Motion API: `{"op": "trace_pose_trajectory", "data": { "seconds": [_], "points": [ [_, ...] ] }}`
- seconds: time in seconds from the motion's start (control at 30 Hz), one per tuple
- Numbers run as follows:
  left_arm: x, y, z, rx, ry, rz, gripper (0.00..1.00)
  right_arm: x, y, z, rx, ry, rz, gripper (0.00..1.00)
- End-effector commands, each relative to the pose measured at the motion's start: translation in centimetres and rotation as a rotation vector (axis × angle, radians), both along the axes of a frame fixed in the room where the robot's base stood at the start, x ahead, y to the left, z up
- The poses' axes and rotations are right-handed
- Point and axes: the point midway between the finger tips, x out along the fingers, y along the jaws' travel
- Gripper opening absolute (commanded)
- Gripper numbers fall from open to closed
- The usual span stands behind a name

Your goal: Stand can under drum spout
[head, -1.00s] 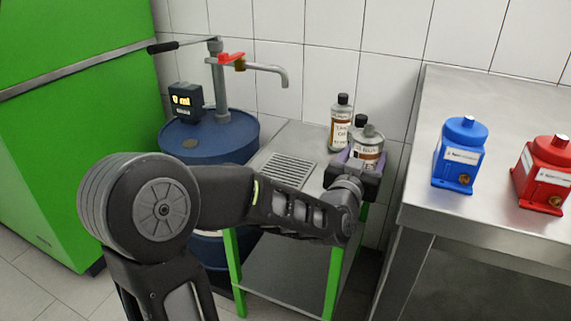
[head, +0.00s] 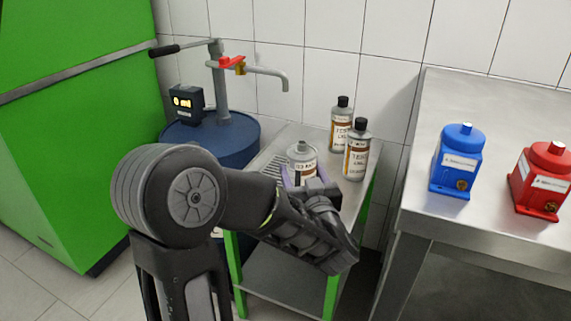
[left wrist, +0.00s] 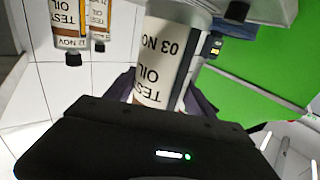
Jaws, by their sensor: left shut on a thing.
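My left gripper (head: 307,181) is shut on a grey metal can (head: 302,160) with a white and brown label. In the head view it holds the can upright over the left part of the small steel stand, by the drain grate (head: 269,169). Whether the can's base touches the surface is hidden by my arm. The drum spout (head: 286,83) is a grey pipe above and slightly left of the can, from the blue drum (head: 240,141). In the left wrist view the can (left wrist: 155,62) appears upside down between the fingers. My right gripper is out of view.
Two capped bottles with similar labels, a rear one (head: 341,127) and a front one (head: 357,155), stand on the right of the stand. A steel bench (head: 497,95) with a blue pump (head: 456,163) and a red pump (head: 541,180) is further right. A green cabinet (head: 75,150) is left.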

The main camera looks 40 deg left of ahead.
Motion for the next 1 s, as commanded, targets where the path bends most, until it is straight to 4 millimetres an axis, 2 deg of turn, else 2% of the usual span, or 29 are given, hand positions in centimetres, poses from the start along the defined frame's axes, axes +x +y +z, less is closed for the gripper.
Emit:
{"op": "trace_pose_trajectory", "data": {
  "seconds": [0.03, 0.2, 0.23, 0.3, 0.6, 0.7, 0.8, 1.0],
  "points": [
    [0.2, 0.4, 0.6, 0.003, -0.001, 0.003, 0.0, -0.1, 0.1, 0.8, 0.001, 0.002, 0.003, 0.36],
    [1.4, 2.4, 0.9, -0.001, 0.004, 0.006, 0.0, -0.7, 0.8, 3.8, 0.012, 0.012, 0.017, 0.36],
    [1.9, 3.0, 0.1, 0.001, -0.003, 0.005, 0.0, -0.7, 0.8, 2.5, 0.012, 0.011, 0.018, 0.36],
    [2.9, 4.6, 0.0, 0.002, -0.006, 0.006, 0.0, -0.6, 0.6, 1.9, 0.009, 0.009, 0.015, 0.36],
    [7.7, 11.2, -0.1, 0.002, -0.005, 0.003, 0.0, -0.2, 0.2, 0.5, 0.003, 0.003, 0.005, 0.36],
    [8.8, 12.8, 0.0, 0.002, -0.004, 0.002, 0.0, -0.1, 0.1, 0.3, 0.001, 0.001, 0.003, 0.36],
    [9.4, 13.7, 0.1, 0.001, -0.003, 0.001, 0.0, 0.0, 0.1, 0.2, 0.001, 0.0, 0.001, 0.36],
    [9.7, 13.9, 0.3, 0.002, -0.005, 0.0, 0.0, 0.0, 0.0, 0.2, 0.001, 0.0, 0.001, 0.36]
  ]
}}
